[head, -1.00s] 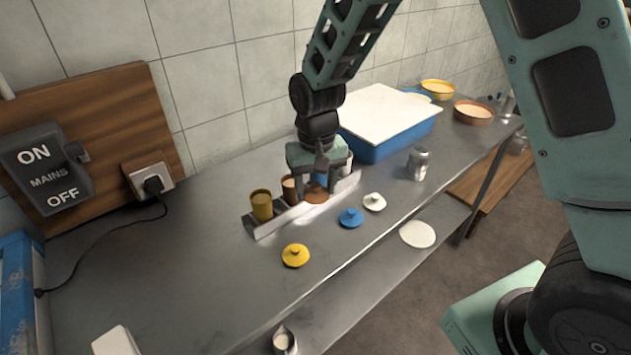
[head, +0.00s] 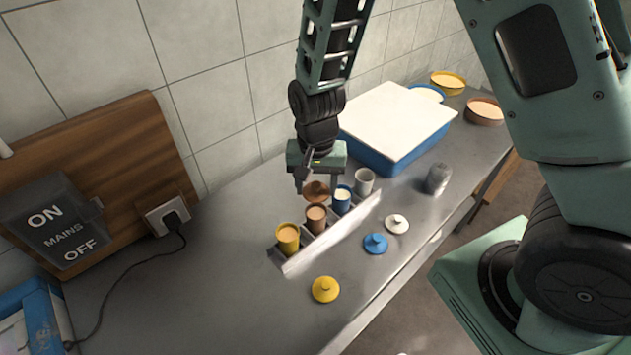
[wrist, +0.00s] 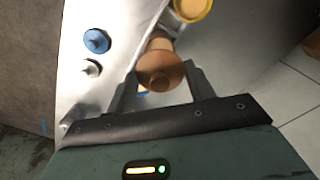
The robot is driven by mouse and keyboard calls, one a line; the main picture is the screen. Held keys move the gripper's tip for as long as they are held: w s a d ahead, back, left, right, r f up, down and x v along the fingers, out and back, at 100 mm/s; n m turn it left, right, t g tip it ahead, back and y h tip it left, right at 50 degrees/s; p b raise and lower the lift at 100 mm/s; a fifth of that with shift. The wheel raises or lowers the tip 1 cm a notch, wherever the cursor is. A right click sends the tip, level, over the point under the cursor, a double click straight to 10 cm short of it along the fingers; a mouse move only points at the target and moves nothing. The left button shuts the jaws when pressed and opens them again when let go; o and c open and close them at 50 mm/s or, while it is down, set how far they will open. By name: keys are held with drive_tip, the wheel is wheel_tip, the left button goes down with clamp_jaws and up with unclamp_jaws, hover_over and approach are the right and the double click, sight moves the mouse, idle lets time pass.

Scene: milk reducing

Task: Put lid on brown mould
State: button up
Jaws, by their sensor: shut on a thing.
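My gripper (head: 317,184) is shut on the brown lid (head: 316,191), which hangs between the fingertips. The brown mould (head: 316,219), an open cup with pale filling, stands upright in a metal rack. In the head view the lid appears just above the mould's rim, apart from it; its exact height I cannot tell. In the wrist view the lid (wrist: 160,72) sits between the fingers and covers part of the brown mould (wrist: 158,42) behind it.
The rack (head: 330,238) also holds a yellow mould (head: 288,239), a blue mould (head: 342,200) and a white mould (head: 364,182). Yellow (head: 325,289), blue (head: 376,243) and white (head: 397,223) lids lie in front. A blue tub (head: 395,150) stands behind; a metal can (head: 438,178) stands right.

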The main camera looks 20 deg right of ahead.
drive_tip(key=shift+f+b, duration=1.85)
drive_tip(key=shift+f, duration=0.7)
drive_tip(key=shift+f+p, duration=0.2)
drive_tip(key=shift+p, duration=0.2)
idle(0.7)
drive_tip(key=o, duration=1.5)
drive_tip(key=shift+r, duration=0.1)
drive_tip(key=shift+r+p, duration=3.1)
drive_tip(key=shift+r, duration=0.35)
